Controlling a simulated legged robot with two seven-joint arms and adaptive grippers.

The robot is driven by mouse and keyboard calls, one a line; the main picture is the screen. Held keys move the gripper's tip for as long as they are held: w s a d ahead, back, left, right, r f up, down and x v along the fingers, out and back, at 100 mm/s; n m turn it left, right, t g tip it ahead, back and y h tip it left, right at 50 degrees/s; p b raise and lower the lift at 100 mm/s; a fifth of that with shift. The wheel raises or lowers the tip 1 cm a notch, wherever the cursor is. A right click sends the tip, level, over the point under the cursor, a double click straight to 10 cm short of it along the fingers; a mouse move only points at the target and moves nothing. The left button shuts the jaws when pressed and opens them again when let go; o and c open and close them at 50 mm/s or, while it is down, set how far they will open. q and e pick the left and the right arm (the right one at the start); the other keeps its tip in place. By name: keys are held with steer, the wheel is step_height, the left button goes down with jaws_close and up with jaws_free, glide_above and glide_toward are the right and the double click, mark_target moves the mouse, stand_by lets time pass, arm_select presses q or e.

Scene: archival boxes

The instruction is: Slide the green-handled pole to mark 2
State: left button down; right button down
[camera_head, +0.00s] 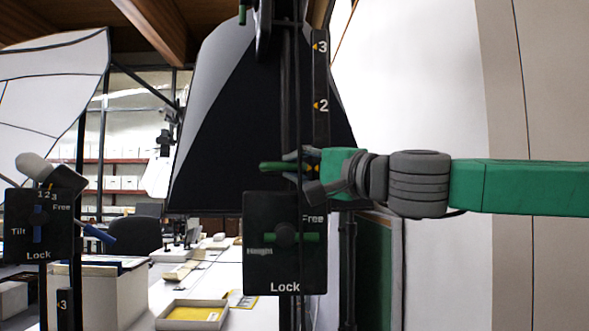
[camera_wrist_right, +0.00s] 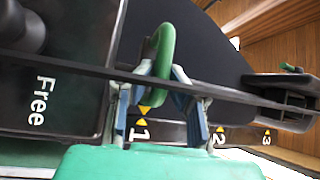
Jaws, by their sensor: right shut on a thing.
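The green handle (camera_head: 274,166) of the pole sticks out left of my right gripper (camera_head: 308,176), whose arm comes in from the right. In the right wrist view the handle is a green loop (camera_wrist_right: 164,50) between the fingers of the right gripper (camera_wrist_right: 162,88), which is shut on it. The dark upright scale (camera_head: 320,75) shows marks 2 and 3 above the gripper. Mark 1 (camera_wrist_right: 139,130) shows beside the handle in the wrist view, with yellow pointers next to it; in the head view the gripper covers its number. My left gripper is not in view.
A black panel (camera_head: 262,275) labelled Height, Free and Lock hangs just below the gripper, its green lever (camera_head: 290,237) lying level. A second panel (camera_head: 22,245) with a blue lever, labelled Tilt, stands at left. A large black lamp hood (camera_head: 225,120) is behind the pole.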

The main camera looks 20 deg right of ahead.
step_height(320, 180, up, 12)
steer(key=p, duration=0.9)
steer(key=shift+a, duration=0.2)
steer(key=shift+f, duration=0.15)
steer(key=c, duration=1.6)
jaws_free()
steer(key=shift+o, duration=0.2)
steer(key=shift+s+a, duration=0.1)
steer(key=shift+a, duration=0.2)
steer(key=v, duration=1.1)
steer(key=shift+s+d, duration=0.2)
steer(key=shift+s, duration=0.15)
